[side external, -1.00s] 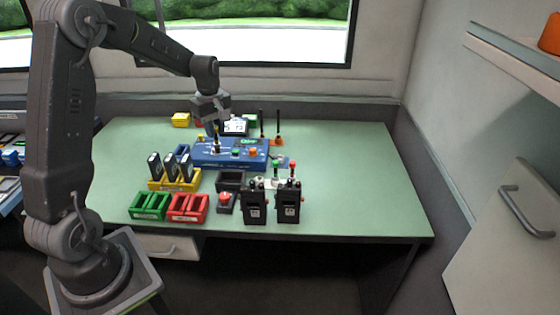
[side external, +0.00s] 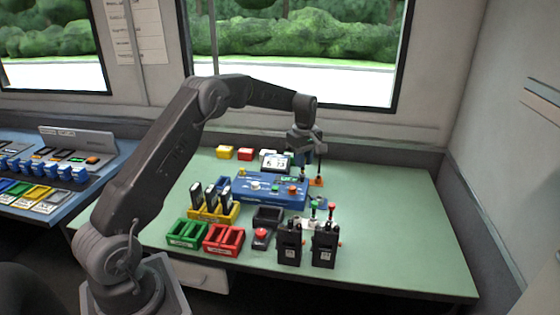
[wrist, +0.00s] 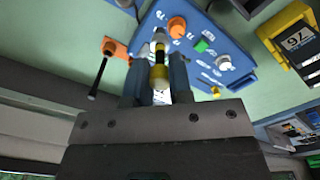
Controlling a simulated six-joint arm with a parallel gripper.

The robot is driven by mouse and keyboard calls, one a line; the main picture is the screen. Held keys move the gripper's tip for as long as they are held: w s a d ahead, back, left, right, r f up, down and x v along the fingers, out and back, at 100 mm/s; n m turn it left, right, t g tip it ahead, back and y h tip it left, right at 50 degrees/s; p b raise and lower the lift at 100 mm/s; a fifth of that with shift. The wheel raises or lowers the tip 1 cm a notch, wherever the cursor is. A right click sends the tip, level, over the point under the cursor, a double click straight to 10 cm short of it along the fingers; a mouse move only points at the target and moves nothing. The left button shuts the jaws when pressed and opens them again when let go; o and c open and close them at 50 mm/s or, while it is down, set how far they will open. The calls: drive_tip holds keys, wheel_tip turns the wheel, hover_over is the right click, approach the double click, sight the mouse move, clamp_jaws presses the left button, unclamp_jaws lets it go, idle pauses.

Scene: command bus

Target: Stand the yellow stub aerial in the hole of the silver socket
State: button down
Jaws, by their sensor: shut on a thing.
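My gripper (wrist: 157,88) is shut on the yellow stub aerial (wrist: 159,74), which has yellow and black bands. In the wrist view its far end points at the edge of the blue panel (wrist: 198,20). In the side view my gripper (side external: 305,158) is above the right end of the blue panel (side external: 262,203). Whether the aerial touches the panel I cannot tell. I cannot make out the silver socket for certain; the aerial and fingers hide part of the panel. A pale round fitting (side external: 255,185) shows on the panel's left half, apart from my gripper.
An orange base (wrist: 115,48) with a black rod stands close beside my gripper. The panel carries an orange knob (wrist: 177,27) and a green button (wrist: 203,45). Two black radios (side external: 290,243) and red (side external: 223,240) and green (side external: 186,234) trays stand in front. The table's right side is clear.

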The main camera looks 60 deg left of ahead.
drive_tip(key=w+d+f, duration=0.3)
drive_tip(key=w+f, duration=0.2)
drive_tip(key=f, duration=0.1)
drive_tip(key=shift+f, duration=0.2)
idle(0.4)
drive_tip(key=shift+f, duration=1.05)
idle(1.0)
idle(0.3)
drive_tip(key=c, duration=0.6)
unclamp_jaws()
drive_tip(key=shift+r, duration=3.55)
